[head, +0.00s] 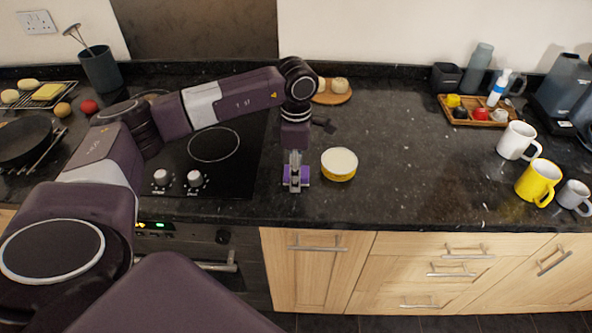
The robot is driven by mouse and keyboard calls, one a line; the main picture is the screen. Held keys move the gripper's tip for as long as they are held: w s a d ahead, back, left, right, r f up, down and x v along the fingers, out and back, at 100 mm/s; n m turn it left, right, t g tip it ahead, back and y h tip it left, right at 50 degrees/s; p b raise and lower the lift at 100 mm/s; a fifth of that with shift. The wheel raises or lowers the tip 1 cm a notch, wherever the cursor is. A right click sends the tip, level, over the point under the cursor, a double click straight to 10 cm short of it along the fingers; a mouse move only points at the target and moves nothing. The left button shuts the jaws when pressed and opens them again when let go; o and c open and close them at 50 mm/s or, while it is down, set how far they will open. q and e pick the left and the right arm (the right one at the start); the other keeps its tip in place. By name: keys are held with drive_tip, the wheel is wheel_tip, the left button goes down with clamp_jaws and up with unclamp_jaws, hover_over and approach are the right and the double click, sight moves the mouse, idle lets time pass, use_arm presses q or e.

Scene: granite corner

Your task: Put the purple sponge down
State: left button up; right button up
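My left gripper (296,178) comes in from the left and points down over the dark counter, just right of the hob. It is shut on the purple sponge (304,173), which shows on both sides of the fingers. The gripper hides the sponge's middle. The sponge is at or close to the counter surface; I cannot tell if it touches. A yellow tub with a pale top (339,164) stands close to its right, apart from it. My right gripper is not in view.
The black hob (214,172) lies to the left. A round wooden board (333,92) is behind. A wooden tray (480,112) with small items stands at the back right. White (518,141), yellow (538,181) and grey mugs (574,197) stand at the right. The counter between is clear.

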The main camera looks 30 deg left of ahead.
use_arm(q)
drive_tip(key=shift+r, duration=0.3)
drive_tip(key=shift+w+r, duration=0.1)
drive_tip(key=shift+r, duration=0.2)
wheel_tip(320, 180, up, 11)
drive_tip(key=b, duration=0.2)
drive_tip(key=shift+b, duration=0.35)
